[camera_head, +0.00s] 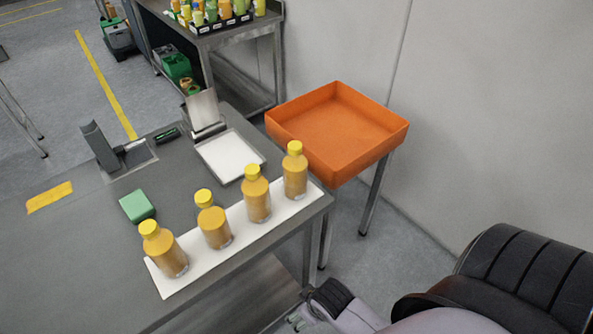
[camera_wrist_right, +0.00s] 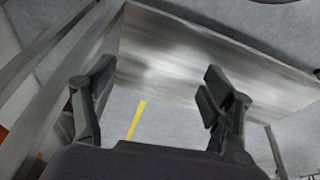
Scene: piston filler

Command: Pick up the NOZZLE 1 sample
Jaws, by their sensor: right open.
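Several orange sample bottles with yellow caps stand upright in a row on a white strip (camera_head: 235,238) along the table edge. They are a near-left bottle (camera_head: 165,252), two middle bottles (camera_head: 213,222) (camera_head: 257,196) and a far-right bottle (camera_head: 295,173). I cannot read any nozzle number, so I cannot tell which is NOZZLE 1. My right gripper (camera_head: 318,308) is low at the bottom of the head view, beside the table and apart from the bottles. In the right wrist view it (camera_wrist_right: 155,88) is open and empty. My left gripper is not in view.
An orange tray (camera_head: 338,160) stands on a stand right of the table (camera_head: 75,240). A green block (camera_head: 137,206), white plate (camera_head: 230,156) and metal holder (camera_head: 203,110) lie behind the bottles. A back shelf (camera_head: 225,38) holds more bottles.

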